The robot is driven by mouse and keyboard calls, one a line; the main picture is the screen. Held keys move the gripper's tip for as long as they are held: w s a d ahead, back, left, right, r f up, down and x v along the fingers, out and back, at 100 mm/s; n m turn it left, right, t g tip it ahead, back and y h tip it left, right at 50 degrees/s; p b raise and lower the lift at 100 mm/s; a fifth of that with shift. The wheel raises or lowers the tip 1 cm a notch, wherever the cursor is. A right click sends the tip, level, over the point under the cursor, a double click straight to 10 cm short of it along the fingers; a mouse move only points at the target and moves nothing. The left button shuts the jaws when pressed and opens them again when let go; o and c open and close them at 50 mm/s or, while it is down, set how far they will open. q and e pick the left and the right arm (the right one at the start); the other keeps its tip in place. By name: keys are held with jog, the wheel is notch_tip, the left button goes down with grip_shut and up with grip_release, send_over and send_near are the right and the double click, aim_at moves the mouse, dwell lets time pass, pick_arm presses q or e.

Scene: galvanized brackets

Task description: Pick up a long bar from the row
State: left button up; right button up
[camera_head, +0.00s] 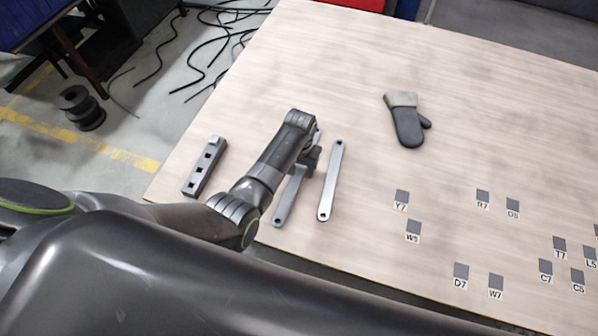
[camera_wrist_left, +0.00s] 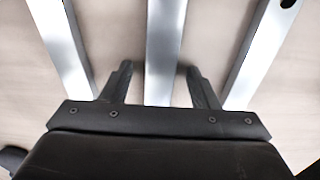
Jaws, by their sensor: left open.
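Two long grey metal bars show in the head view: the right bar (camera_head: 331,185) lies clear, and the other bar (camera_head: 290,196) lies partly under my left arm. The left wrist view shows three bars side by side: a left bar (camera_wrist_left: 62,45), a middle bar (camera_wrist_left: 164,45) and a right bar (camera_wrist_left: 258,50). My left gripper (camera_head: 309,160) is low over the row. In the left wrist view its open fingers (camera_wrist_left: 158,70) stand either side of the middle bar, with gaps visible. The third bar is hidden in the head view, and my right gripper is not in view.
A dark block with square holes (camera_head: 205,165) lies left of my arm. A grey oven mitt (camera_head: 407,120) lies further back. Several labelled grey squares, such as W5 (camera_head: 413,227), mark the right front of the wooden table (camera_head: 480,110). The table between mitt and squares is clear.

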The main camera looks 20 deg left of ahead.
pick_arm(q)
jog(key=shift+r, duration=0.1)
grip_shut()
dwell(0.3)
